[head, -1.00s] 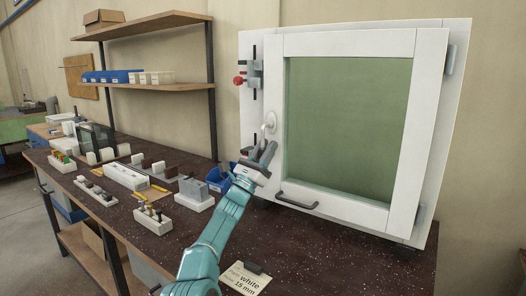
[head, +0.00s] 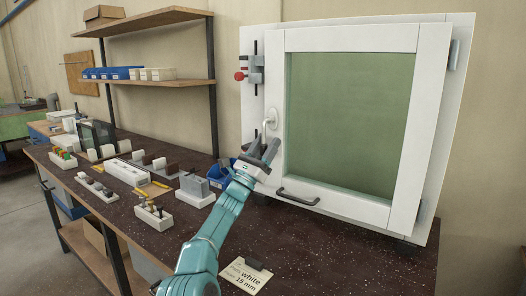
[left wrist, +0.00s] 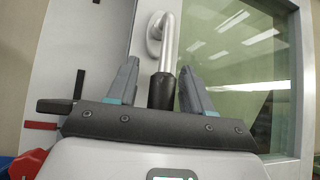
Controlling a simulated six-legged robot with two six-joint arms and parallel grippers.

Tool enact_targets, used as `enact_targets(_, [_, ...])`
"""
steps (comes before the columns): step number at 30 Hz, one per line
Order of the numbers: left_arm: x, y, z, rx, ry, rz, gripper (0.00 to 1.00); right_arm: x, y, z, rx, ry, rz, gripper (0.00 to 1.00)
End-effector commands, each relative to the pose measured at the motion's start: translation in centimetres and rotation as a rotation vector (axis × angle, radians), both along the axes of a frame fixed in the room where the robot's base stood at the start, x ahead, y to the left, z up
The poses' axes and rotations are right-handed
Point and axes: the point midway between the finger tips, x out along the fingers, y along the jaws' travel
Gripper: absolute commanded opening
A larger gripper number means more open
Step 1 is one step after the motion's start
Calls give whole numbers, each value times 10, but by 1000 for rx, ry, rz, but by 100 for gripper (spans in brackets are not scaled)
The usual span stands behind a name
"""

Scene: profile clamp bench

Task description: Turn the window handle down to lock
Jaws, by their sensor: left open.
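The white window (head: 300,40) stands on the bench with a green pane. Its handle (head: 266,125) is on the left side of the sash. In the left wrist view the handle (left wrist: 168,45) has a round rose, a silver neck and a black grip (left wrist: 162,90) hanging downward. My left gripper (head: 264,148) is open just below the handle's rose. In the left wrist view its two fingers (left wrist: 156,82) stand on either side of the black grip, which looks apart from both. The grip's lower end is hidden behind the gripper body. My right gripper is not in view.
A red knob (head: 239,76) on a clamp is at the window's left edge. A dark pull (head: 298,197) is on the lower sash. A paper label (head: 245,276) lies in front. Small blocks, trays and a blue bin (head: 218,173) fill the bench at left.

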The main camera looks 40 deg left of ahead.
Motion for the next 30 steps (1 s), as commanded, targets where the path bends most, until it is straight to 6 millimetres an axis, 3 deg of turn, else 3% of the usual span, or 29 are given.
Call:
enact_targets(7, [-19,2,-27,0,0,1,51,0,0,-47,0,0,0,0])
enact_targets(12, [-35,4,-39,1,1,2,51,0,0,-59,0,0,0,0])
enact_targets(20, [-51,6,-51,1,-1,3,51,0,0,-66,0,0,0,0])
enact_targets(30, [-53,6,-51,1,-2,1,51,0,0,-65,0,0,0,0])
